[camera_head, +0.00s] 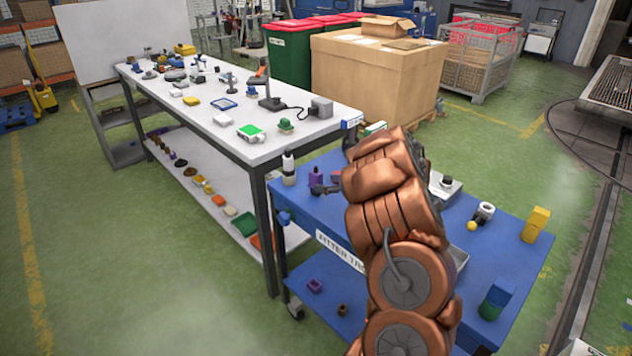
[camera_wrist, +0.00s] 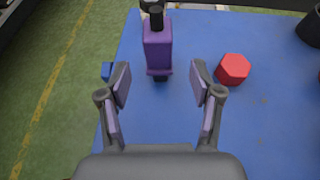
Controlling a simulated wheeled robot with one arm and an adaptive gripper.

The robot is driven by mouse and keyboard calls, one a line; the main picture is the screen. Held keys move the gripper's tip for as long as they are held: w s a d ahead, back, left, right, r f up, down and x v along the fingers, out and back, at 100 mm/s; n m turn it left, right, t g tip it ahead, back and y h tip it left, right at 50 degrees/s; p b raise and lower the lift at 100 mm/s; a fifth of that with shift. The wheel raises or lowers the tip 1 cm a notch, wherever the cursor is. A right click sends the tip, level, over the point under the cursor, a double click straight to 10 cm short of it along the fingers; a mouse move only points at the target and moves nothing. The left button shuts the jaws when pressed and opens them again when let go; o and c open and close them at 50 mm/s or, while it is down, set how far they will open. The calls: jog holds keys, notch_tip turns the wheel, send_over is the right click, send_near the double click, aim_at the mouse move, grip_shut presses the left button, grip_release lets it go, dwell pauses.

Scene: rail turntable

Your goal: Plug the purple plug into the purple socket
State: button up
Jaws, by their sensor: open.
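The purple plug (camera_wrist: 158,45) shows in the wrist view as a purple block with a black top part, near the blue cart's edge. In the head view it is a small purple piece (camera_head: 316,175) on the cart's left side. My gripper (camera_wrist: 160,82) is open and empty, its two fingers spread just short of the plug. The plug lies ahead of the gap between the fingertips. My arm hides much of the cart in the head view. A small purple part (camera_head: 314,286) sits on the cart's lower shelf; I cannot tell whether it is the purple socket.
A red hexagonal piece (camera_wrist: 233,69) lies right of the plug on the blue cart (camera_wrist: 262,125). A white bottle (camera_head: 289,168) stands near the cart's back left corner. A yellow block (camera_head: 535,225) is at its right. A long white table (camera_head: 190,118) carries many small parts.

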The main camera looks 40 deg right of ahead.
aim_at(320, 182)
jog(key=shift+r+p+x, duration=0.2)
jog(key=shift+p+x, duration=1)
jog(key=shift+x, duration=1.75)
jog(key=shift+f, duration=0.1)
grip_shut()
